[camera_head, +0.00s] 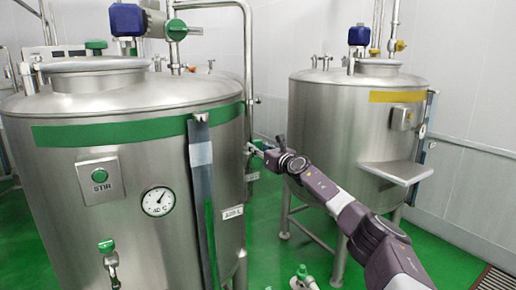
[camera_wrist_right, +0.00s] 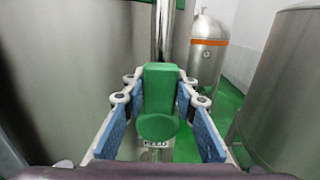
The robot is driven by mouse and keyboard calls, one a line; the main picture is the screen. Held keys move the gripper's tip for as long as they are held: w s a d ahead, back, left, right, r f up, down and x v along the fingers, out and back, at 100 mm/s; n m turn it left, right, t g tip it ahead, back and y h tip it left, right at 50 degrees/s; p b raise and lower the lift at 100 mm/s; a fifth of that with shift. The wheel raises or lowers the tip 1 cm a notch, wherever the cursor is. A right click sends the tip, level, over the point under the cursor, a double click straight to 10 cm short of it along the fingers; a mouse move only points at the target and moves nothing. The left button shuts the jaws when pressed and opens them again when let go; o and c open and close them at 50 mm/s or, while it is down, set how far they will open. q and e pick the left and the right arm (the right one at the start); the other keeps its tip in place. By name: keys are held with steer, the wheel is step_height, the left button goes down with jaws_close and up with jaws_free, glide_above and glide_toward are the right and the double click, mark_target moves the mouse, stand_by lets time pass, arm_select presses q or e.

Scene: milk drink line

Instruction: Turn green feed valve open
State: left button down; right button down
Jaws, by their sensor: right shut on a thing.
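The green feed valve handle (camera_wrist_right: 160,98) stands between the blue finger pads of my right gripper (camera_wrist_right: 160,84) in the wrist view. The gripper is shut on it. The handle's long part points up in the picture from its round hub, roughly in line with the steel pipe (camera_wrist_right: 164,30) behind. A small label reading FEED (camera_wrist_right: 157,143) shows below the hub. In the head view, my right gripper (camera_head: 260,148) reaches to the right side of the green-banded tank (camera_head: 150,130), and the handle is mostly hidden there. My left gripper is not in view.
The yellow-banded tank (camera_head: 345,125) with a side shelf (camera_head: 397,172) stands to the right. The green-banded tank also carries a STIR button box (camera_head: 100,179), a dial (camera_head: 158,201) and a low green-handled tap (camera_head: 111,262). An orange-banded vessel (camera_wrist_right: 207,50) shows in the wrist view.

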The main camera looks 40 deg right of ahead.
steer(key=shift+f, duration=0.15)
steer(key=c, duration=1.5)
jaws_free()
steer(key=shift+s+r, duration=0.3)
steer(key=shift+s, duration=0.4)
steer(key=v, duration=1)
steer(key=shift+s+a+f, duration=0.2)
steer(key=shift+s, duration=0.05)
steer(key=shift+f, duration=0.1)
